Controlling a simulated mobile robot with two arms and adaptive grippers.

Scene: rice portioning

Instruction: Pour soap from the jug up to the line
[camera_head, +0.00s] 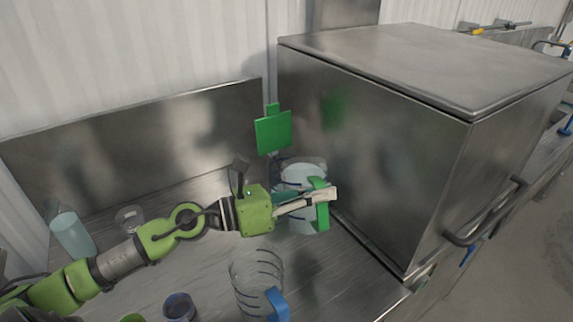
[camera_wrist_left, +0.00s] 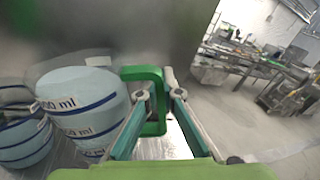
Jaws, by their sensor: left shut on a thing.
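My left gripper (camera_head: 325,193) is shut on the green handle (camera_head: 322,216) of a measuring jug (camera_head: 300,222) beside the steel box. In the left wrist view the green handle (camera_wrist_left: 147,122) sits between the fingers. The jug body (camera_wrist_left: 75,85) there is pale blue with dark blue lines and "ml" labels. The jug looks about upright; I cannot tell whether it touches the counter. A clear measuring jug (camera_head: 245,270) with dark lines and a blue handle (camera_head: 277,304) stands nearer, and looks empty. My right gripper is not in view.
A large steel box (camera_head: 375,150) stands close on the right. A green board (camera_head: 273,132) is upright behind the jug. A pale blue cup (camera_head: 72,236), a clear cup (camera_head: 130,217) and a dark cup (camera_head: 179,307) stand on the counter (camera_head: 215,270).

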